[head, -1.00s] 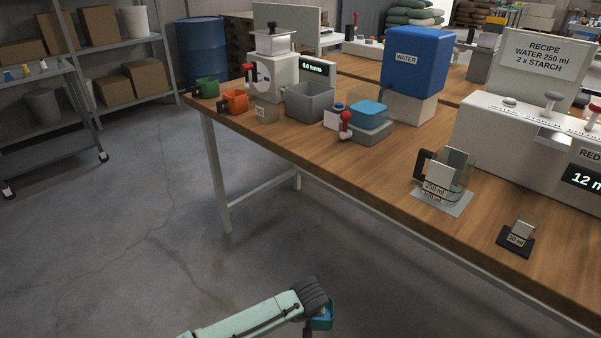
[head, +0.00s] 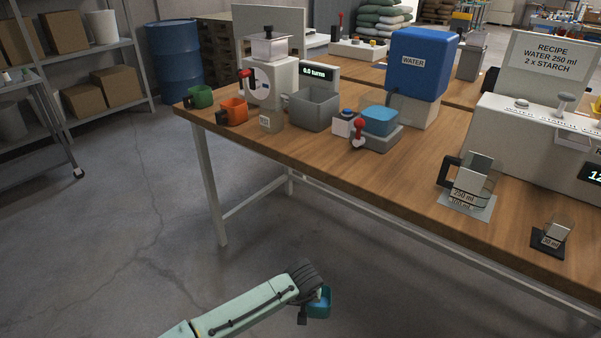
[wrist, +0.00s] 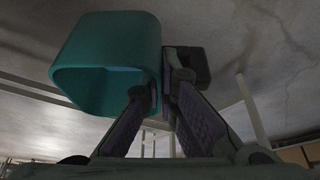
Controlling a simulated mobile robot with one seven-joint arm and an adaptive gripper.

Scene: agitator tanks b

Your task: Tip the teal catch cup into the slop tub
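The teal catch cup (head: 319,304) is at the end of my arm, low in front of the bench and over the floor. Its open top shows in the head view, with something blue inside. In the wrist view the cup (wrist: 107,50) fills the upper left, with a dark handle block (wrist: 190,66) beside it. My gripper (wrist: 163,80) is shut on the cup's handle, its fingers between the cup wall and that block. A grey open tub (head: 313,117), which looks like the slop tub, stands on the bench. Its inner floor is hidden.
Around the grey tub are an orange cup (head: 233,110), a small beige box (head: 271,122), a white machine (head: 268,85) and a blue-topped block with a red lever (head: 359,132). The bench's front edge (head: 340,172) lies between my gripper and the tub. The floor is clear.

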